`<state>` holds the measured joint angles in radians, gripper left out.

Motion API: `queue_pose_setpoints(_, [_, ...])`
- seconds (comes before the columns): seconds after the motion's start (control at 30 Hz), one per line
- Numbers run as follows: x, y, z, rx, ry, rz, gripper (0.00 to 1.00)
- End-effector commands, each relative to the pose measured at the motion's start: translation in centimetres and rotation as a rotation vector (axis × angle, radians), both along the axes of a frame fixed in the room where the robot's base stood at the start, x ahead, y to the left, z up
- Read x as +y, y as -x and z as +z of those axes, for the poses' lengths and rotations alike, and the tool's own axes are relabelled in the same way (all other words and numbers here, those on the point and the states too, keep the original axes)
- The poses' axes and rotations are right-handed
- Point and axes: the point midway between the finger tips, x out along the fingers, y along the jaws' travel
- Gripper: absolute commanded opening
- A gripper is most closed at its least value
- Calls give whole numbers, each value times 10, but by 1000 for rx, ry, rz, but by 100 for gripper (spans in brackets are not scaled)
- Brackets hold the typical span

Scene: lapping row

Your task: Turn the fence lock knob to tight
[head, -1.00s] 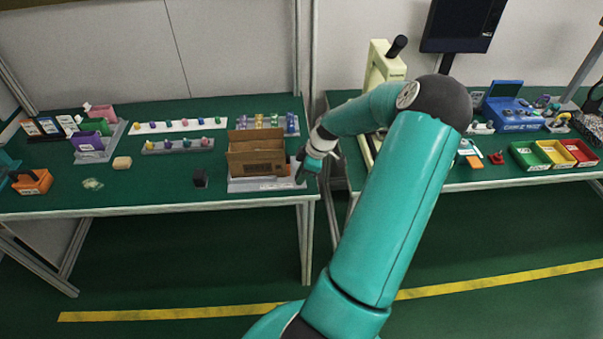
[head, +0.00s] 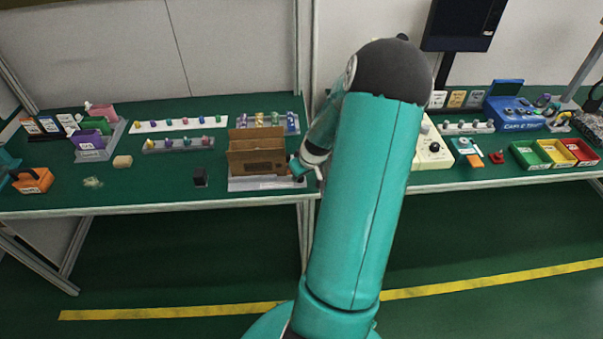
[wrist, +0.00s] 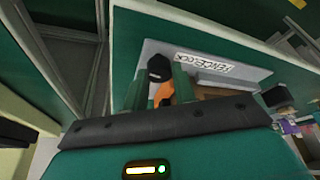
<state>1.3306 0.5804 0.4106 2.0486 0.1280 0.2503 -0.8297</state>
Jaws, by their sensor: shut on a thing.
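The fence lock knob (wrist: 158,68) shows in the wrist view as a black cap with an orange part below it. It stands on a pale grey plate beside the label reading FENCE LOCK (wrist: 203,62). My gripper (wrist: 160,80) has its two green fingers on either side of the knob and is shut on it. In the head view my gripper (head: 297,170) is at the right end of the grey fence base (head: 265,184), close to the bench's right edge. The knob is hidden there, and I cannot tell its turn setting.
An open cardboard box (head: 257,155) sits on the fence base, just left of my gripper. The second bench, with a cream machine (head: 433,150) and coloured bins (head: 530,155), is to the right.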

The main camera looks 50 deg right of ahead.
Motion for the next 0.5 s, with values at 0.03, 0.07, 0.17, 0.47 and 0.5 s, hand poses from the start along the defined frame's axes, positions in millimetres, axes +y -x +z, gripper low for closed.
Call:
queue_pose_setpoints(0.03, [0,-1,1,-1,4,-26,4])
queue_pose_setpoints(0.07, [0,-1,1,0,3,-42,4])
queue_pose_setpoints(0.17, [1,-1,1,0,2,-90,4])
queue_pose_setpoints(0.47, [0,-1,1,-1,2,-155,4])
queue_pose_setpoints(0.5, [0,-1,1,-1,2,-158,4])
